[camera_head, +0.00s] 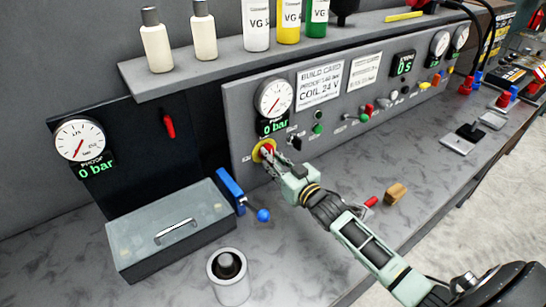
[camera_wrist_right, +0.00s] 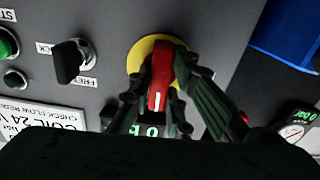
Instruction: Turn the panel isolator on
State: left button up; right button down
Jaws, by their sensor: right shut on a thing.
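The panel isolator is a red handle on a yellow round plate (camera_head: 257,153) at the lower left of the grey panel. In the right wrist view the red handle (camera_wrist_right: 159,78) stands up between my fingers, with the yellow plate (camera_wrist_right: 140,50) behind it. My right gripper (camera_head: 268,157) is shut on the red handle. In the wrist view its fingers (camera_wrist_right: 160,95) press on both sides of it. The left gripper is not in view.
A black selector knob (camera_head: 294,142) sits just right of the isolator. A gauge (camera_head: 273,97) reading 0 bar is above. A blue-handled valve (camera_head: 231,190), a lidded grey box (camera_head: 135,262) and a round pot (camera_head: 228,290) stand left of my arm. A shelf with bottles overhangs the panel.

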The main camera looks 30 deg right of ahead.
jog(key=shift+m, duration=0.5)
jog(key=c, duration=1.6)
grip_release()
jog(key=shift+c, duration=0.2)
jog(key=s+d, duration=0.1)
jog(key=s, duration=1.1)
jog(key=shift+d, duration=0.35)
